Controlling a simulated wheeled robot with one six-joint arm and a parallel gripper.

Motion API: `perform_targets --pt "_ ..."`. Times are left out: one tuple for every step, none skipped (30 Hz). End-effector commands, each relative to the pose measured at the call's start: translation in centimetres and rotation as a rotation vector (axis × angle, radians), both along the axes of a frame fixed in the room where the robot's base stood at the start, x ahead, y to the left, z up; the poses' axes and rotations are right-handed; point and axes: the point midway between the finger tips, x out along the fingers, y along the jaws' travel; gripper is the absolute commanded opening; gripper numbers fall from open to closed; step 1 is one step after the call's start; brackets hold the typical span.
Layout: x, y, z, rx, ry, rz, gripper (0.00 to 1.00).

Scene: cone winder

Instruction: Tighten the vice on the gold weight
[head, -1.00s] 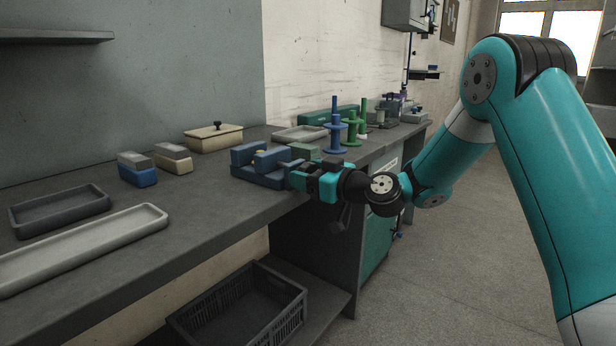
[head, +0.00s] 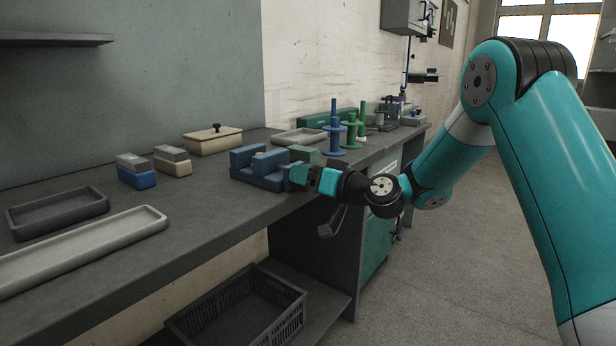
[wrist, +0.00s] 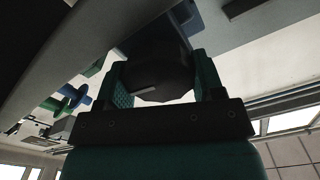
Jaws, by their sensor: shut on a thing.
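The blue vice (head: 262,178) stands at the front edge of the bench. A small bit of the gold weight (head: 259,154) shows between its two jaws; most of it is hidden, and I cannot tell whether both jaws touch it. My gripper (head: 297,176) is at the vice's right end, level with the screw side. In the wrist view, the two fingers of my gripper (wrist: 162,82) are shut on a dark round handle (wrist: 158,72) of the vice.
Blue and cream blocks with grey tops (head: 137,170), a cream lidded box (head: 212,139) and a pale tray (head: 84,246) are on the bench to the left. Blue (head: 334,140) and green spindles stand behind my gripper. A black crate (head: 240,310) sits below.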

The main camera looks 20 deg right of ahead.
Motion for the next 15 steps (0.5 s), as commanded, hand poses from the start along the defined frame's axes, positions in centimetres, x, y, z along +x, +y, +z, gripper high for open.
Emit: perform_targets --pt "0.06 -0.12 0.08 0.0 -0.002 -0.003 0.38" --pt "0.06 -0.12 0.08 0.0 -0.002 -0.003 0.38" --pt "0.06 -0.12 0.08 0.0 -0.002 -0.003 0.38" --pt "0.06 -0.12 0.08 0.0 -0.002 -0.003 0.38" --pt "0.06 -0.12 0.09 0.0 -0.002 -0.003 0.38" --pt "0.06 -0.12 0.09 0.0 -0.003 -0.003 0.38" --pt "0.06 -0.12 0.09 0.0 -0.003 -0.003 0.38" --pt "0.06 -0.12 0.09 0.0 -0.003 -0.003 0.38" --pt "0.07 -0.13 0.1 0.0 -0.003 -0.003 0.38" --pt "0.06 -0.12 0.09 0.0 -0.003 -0.003 0.69" --pt "0.06 -0.12 0.09 0.0 -0.003 -0.003 0.75" --pt "0.06 -0.12 0.08 0.0 -0.003 -0.003 0.85" --pt "0.05 -0.11 0.08 0.0 -0.003 -0.003 0.87" --pt "0.06 -0.09 0.07 -0.001 -0.002 -0.003 0.87" --pt "0.05 -0.08 0.07 -0.001 -0.002 -0.003 0.87"
